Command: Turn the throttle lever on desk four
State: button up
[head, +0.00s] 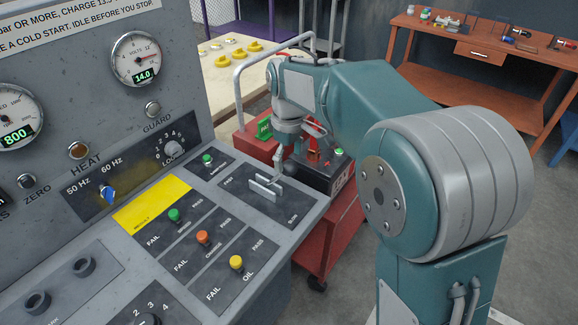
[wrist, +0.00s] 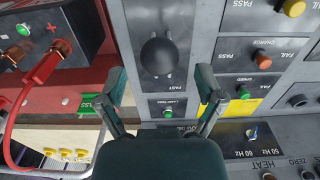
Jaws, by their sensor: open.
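The throttle lever's round dark knob (wrist: 158,57) stands over a slotted plate marked FAST in the wrist view. In the head view the throttle plate (head: 290,200), marked FAST and SLOW, is at the desk's right end. My gripper (wrist: 162,75) is open, with one finger to each side of the knob in the picture; I see no contact. In the head view my gripper (head: 277,165) is small, pointing down over the plate, and the knob cannot be made out. No desk number shows.
A green lamp-test button (wrist: 168,113) sits close to the lever. Fail/pass switches and a blue 50/60 Hz selector (head: 108,193) are on the desk (head: 255,255). A red cart (head: 325,235) with a battery stands close on the right, a workbench (head: 490,50) farther back.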

aim_at(278, 177)
jog(key=shift+f, duration=1.55)
grip_shut()
jog(key=shift+a, duration=0.1)
